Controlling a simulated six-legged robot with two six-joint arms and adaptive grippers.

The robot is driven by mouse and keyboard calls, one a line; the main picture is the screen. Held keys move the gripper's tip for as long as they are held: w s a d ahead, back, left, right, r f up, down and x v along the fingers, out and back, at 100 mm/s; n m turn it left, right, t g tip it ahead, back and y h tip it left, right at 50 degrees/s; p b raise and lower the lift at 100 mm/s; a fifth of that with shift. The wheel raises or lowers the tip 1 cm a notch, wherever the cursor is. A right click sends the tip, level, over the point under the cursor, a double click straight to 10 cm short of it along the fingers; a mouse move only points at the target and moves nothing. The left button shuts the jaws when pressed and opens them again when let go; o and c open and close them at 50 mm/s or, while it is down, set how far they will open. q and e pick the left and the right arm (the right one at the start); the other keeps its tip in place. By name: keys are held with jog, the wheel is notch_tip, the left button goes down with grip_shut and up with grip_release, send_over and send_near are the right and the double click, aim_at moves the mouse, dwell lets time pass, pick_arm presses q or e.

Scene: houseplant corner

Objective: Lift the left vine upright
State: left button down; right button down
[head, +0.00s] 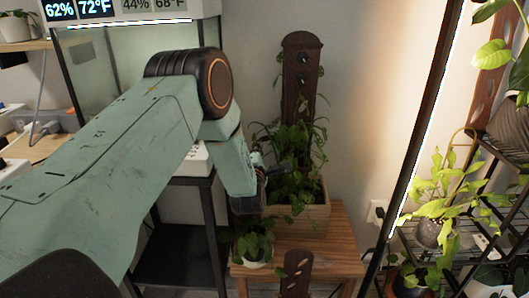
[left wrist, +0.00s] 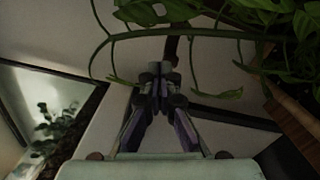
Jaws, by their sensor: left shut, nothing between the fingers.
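A leafy vine plant (head: 293,186) grows in a wooden planter box (head: 312,214) with a tall dark slotted board (head: 301,85) standing behind it. In the left wrist view, a long thin vine stem (left wrist: 205,35) arches from the leaves at upper right toward the left, and its leafy end hangs down. Which stem is the left vine cannot be told for sure. My left gripper (left wrist: 158,72) is shut and empty, with its fingertips just below the arched stem in that picture. In the head view it is at the planter's left side, partly among leaves. My right gripper is not in view.
The planter stands on a slatted wooden stand (head: 330,245). A small potted plant (head: 254,245) and a second dark slotted piece (head: 297,272) are in front. A glass tank (head: 110,70) is at left. A dark shelf with plants (head: 440,235) is at right.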

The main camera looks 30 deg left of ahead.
pick_arm(q)
jog(key=shift+w+d+r, duration=0.35)
jog(key=shift+w+d, duration=0.25)
jog(key=shift+d, duration=0.15)
jog(key=shift+m, duration=0.8)
jog(key=w+d, duration=0.1)
jog(key=w+d+r, duration=0.1)
jog(key=d, duration=0.2)
jog(key=shift+w+d+r, duration=0.2)
jog(key=shift+w, duration=0.2)
